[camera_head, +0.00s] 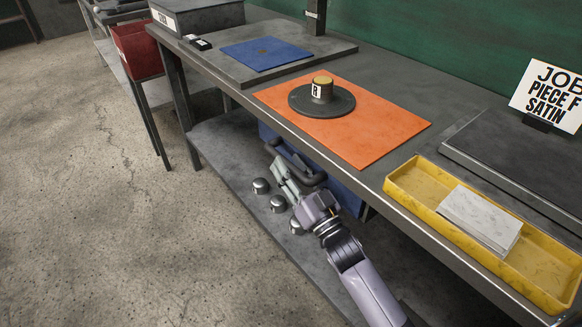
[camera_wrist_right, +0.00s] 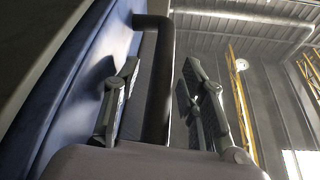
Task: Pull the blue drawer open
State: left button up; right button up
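The blue drawer (camera_head: 347,198) is under the front of the workbench, its front partly hidden by my right arm and the bench top. Its dark bar handle (camera_head: 273,148) stands out from the front. My right gripper (camera_head: 285,172) is at the handle. In the right wrist view, the handle (camera_wrist_right: 158,85) runs between the two fingers, one finger on the drawer-front side and one on the outer side. Gaps show between the fingers and the bar, so the right gripper (camera_wrist_right: 160,92) is open around it. My left gripper is not in view.
Above lies an orange mat (camera_head: 385,128) with a round dark piece (camera_head: 335,104) on it. A yellow tray (camera_head: 420,193) is at the bench's right front. Several small metal domes (camera_head: 278,204) sit on the lower shelf (camera_head: 225,150). Open floor (camera_head: 90,220) is at left.

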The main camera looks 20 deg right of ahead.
jog(key=shift+c, duration=0.6)
grip_shut()
